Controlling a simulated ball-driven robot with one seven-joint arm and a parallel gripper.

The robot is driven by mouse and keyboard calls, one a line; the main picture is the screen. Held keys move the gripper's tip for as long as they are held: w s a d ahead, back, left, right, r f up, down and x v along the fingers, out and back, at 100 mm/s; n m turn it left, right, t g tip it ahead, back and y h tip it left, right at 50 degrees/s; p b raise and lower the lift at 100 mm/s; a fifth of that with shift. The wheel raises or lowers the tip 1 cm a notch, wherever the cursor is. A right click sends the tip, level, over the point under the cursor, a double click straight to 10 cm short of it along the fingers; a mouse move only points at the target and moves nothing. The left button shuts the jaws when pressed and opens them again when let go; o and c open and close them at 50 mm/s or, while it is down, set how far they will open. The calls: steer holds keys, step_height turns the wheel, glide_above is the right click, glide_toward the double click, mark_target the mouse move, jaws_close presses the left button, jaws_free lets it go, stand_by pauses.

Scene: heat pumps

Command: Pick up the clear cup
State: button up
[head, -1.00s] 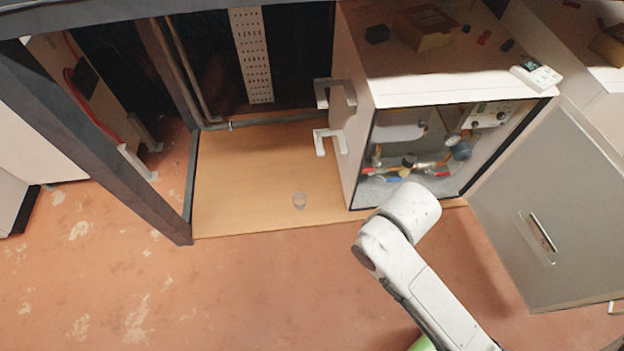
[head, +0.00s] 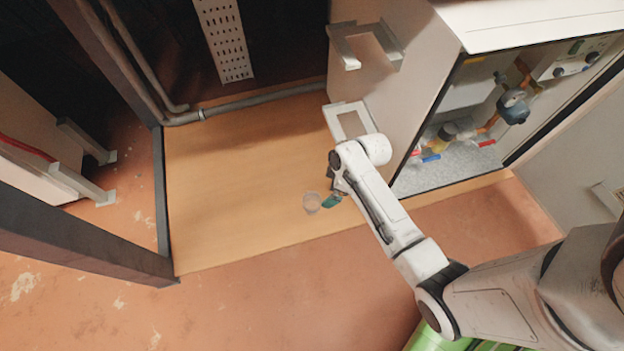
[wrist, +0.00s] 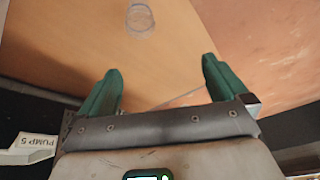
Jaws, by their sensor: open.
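The clear cup (head: 312,202) stands on the tan wooden board near its front edge. It also shows in the wrist view (wrist: 140,19) at the top, ahead of the fingers and a little left of the middle between them. My gripper (wrist: 160,78) has two green fingers spread wide apart with nothing between them. In the head view my gripper (head: 333,201) is just right of the cup, partly hidden by my wrist. A gap between the fingertips and the cup shows in the wrist view.
The wooden board (head: 240,170) is bare left of the cup. An open cabinet (head: 400,60) with pipes and valves stands right, with white brackets (head: 350,120) on its side. A dark frame post (head: 80,245) stands left. A grey pipe (head: 260,98) runs along the back.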

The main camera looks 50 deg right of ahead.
steer(key=shift+n+t+y, duration=0.4)
steer(key=shift+n+t, duration=0.3)
steer(key=shift+t, duration=0.1)
steer(key=w+f+b, duration=0.2)
steer(key=f+b, duration=0.1)
steer(key=f, duration=0.3)
steer(key=w+f+b, duration=0.2)
steer(key=f+b, duration=0.2)
steer(key=f, duration=0.2)
steer(key=w+f+b, duration=0.2)
steer(key=f+b, duration=0.1)
steer(key=f, duration=0.3)
steer(key=shift+w+d+f+b, duration=0.1)
steer(key=shift+d+f+b, duration=0.25)
steer(key=shift+b, duration=0.05)
steer(key=b, duration=0.4)
glide_above(310, 202)
steer(key=s+a, duration=0.1)
steer(key=a, duration=0.1)
step_height(310, 202, down, 5)
steer(key=shift+s+d+r, duration=0.15)
steer(key=shift+r, duration=0.05)
steer(key=c, duration=0.9)
steer(key=shift+r, duration=0.2)
steer(key=shift+c, duration=0.2)
